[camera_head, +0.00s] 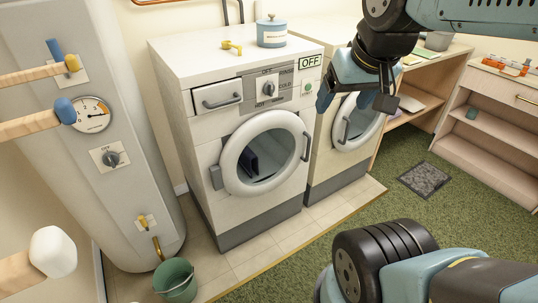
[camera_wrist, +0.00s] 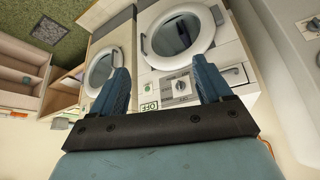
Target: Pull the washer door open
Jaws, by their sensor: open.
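The white washer (camera_head: 205,130) stands in the head view, with a dial and an OFF sign. Its round door (camera_head: 231,160) looks shut, with dark cloth showing behind the glass. The dark door handle (camera_head: 306,147) is on the right side of the ring. My gripper (camera_head: 354,98) is open and empty, up and to the right of the handle, in front of the second machine. In the wrist view the scene is upside down. My open fingers (camera_wrist: 160,66) show with the washer door (camera_wrist: 178,59) beyond them; nothing is between them.
A second front-loading machine (camera_head: 318,150) stands right of the washer. A boiler tank (camera_head: 125,190) with a gauge is on the left, with a green bucket (camera_head: 176,280) below. Shelves (camera_head: 490,150) stand at the right.

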